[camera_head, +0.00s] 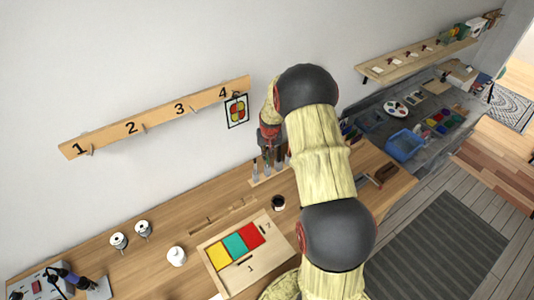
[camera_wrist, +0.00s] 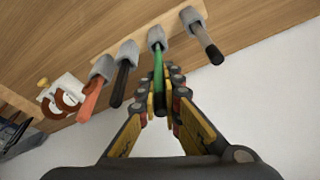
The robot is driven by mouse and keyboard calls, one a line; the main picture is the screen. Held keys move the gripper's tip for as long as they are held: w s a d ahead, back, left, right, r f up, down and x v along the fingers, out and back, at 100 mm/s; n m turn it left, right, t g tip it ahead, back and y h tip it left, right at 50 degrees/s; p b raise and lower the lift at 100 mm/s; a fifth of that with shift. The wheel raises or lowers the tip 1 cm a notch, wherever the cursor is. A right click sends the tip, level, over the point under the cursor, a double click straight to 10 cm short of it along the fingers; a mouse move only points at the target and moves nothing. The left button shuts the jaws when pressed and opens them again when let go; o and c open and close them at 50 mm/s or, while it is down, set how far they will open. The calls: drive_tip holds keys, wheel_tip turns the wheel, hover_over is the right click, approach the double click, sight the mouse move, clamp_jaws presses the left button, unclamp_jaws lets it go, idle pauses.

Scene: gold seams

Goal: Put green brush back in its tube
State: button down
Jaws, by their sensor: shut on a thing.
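The green brush (camera_wrist: 159,72) shows in the wrist view with its dark end towards the camera. My gripper (camera_wrist: 166,80) is shut on it. The brush's far end meets the mouth of a grey tube (camera_wrist: 156,37); how deep it sits inside I cannot tell. The tube is one of several on a wooden strip. In the head view my gripper (camera_head: 270,142) is above the tubes (camera_head: 266,168), and my arm hides part of that spot; the green brush cannot be made out there.
Beside the green brush stand an orange brush (camera_wrist: 90,98), a black-handled brush (camera_wrist: 121,84) and a dark brush (camera_wrist: 206,43), each in a grey tube. A dark jar (camera_head: 278,202) and a tray with coloured panels (camera_head: 218,257) are on the bench. A numbered rail (camera_head: 160,117) is on the wall.

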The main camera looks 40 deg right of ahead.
drive_tip(key=shift+f+b, duration=1.25)
drive_tip(key=shift+f, duration=0.5)
idle(0.9)
drive_tip(key=c, duration=1.9)
unclamp_jaws()
drive_tip(key=shift+o, duration=1.4)
drive_tip(key=shift+o, duration=1)
drive_tip(key=shift+r, duration=0.1)
wheel_tip(320, 180, up, 7)
drive_tip(key=p, duration=0.3)
